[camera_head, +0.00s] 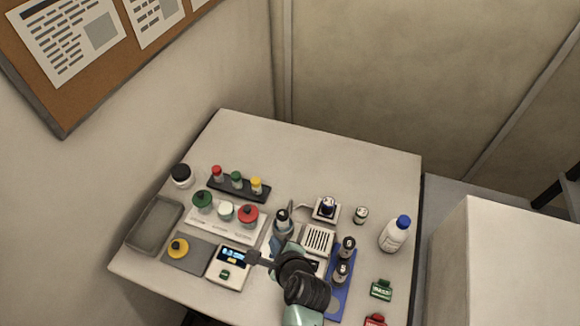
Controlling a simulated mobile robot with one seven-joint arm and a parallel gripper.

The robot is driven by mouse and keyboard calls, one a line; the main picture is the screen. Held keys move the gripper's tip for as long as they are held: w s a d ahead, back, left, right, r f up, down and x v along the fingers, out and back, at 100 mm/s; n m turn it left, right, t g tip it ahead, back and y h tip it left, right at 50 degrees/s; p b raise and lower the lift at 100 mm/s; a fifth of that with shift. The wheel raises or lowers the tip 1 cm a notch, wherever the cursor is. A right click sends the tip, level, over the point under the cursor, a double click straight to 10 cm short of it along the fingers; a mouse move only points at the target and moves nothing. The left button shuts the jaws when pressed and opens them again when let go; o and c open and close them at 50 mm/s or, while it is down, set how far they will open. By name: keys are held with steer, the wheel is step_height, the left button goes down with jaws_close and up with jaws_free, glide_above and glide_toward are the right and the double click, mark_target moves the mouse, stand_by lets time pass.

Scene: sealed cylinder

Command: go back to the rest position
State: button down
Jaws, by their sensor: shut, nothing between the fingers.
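My gripper (253,257) is shut and empty. It points left from the dark wrist of my arm, over the right side of a white device with a lit display (233,258). I cannot tell how high above the device it is. My arm comes in from the bottom of the view and hides part of the table's front.
The table (330,150) is clear at the back. A grey tray (137,240) is left. A blue-capped bottle (395,235) stands right; a white block (510,260) is beyond.

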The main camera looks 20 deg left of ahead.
steer(key=w+d+r+n+t+h+b, duration=0.1)
steer(key=w+d+r+n+t, duration=0.2)
steer(key=r, duration=0.7)
steer(key=w+d+r+n+t+b, duration=0.1)
steer(key=w+r+n+t+b, duration=0.15)
steer(key=w+r, duration=0.6)
steer(key=w+d+r+n+t+h+b, duration=0.15)
steer(key=r+n+t, duration=0.25)
steer(key=r, duration=0.8)
steer(key=s+d+r+n+t+h+b, duration=0.1)
steer(key=s+d+r+n+t, duration=0.1)
steer(key=s+r, duration=0.4)
steer(key=s+d+r+n+t+h, duration=0.1)
steer(key=s+d+r+n+t, duration=0.2)
steer(key=r, duration=1.3)
steer(key=s+d+r+n+t+h+b, duration=0.1)
steer(key=s+r+n+t, duration=0.3)
steer(key=r, duration=0.7)
steer(key=s+d+t, duration=0.1)
steer(key=s+t, duration=0.1)
steer(key=s, duration=0.2)
steer(key=shift+s+d+b, duration=0.3)
steer(key=shift+d+b, duration=0.05)
steer(key=shift+d, duration=0.05)
steer(key=shift+n+h, duration=0.25)
